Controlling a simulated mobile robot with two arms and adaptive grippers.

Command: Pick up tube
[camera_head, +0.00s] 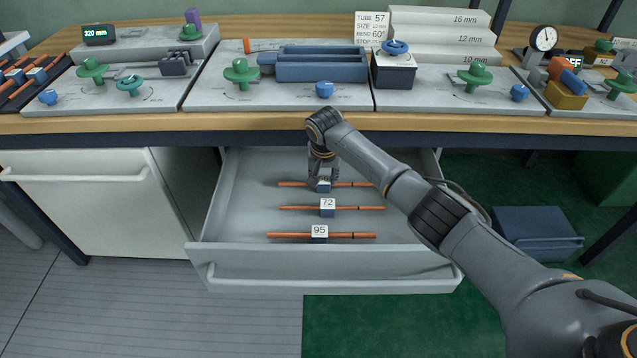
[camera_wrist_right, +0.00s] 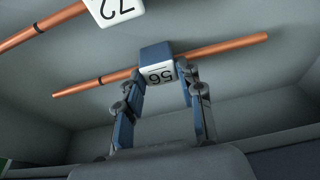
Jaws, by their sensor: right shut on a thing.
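Three copper tubes, each with a blue block and white number label, are in the open drawer. The rear tube (camera_head: 350,184) has its block (camera_wrist_right: 156,55) between the fingers of my right gripper (camera_head: 323,182), which is shut on it. Its label (camera_wrist_right: 160,75) looks like 56, upside down in the wrist view. I cannot tell whether this tube touches the drawer floor. The middle tube (camera_head: 362,208) is labelled 72 and also shows in the wrist view (camera_wrist_right: 38,27). The front tube (camera_head: 355,235) is labelled 95. My left gripper is out of view.
The grey drawer (camera_head: 330,262) is pulled out below a wooden bench (camera_head: 150,122). On the bench are a blue tray (camera_head: 320,72), green and blue knobs, a stepped block (camera_head: 440,38) and a dial gauge (camera_head: 543,39). A blue box (camera_head: 537,235) stands on the floor at right.

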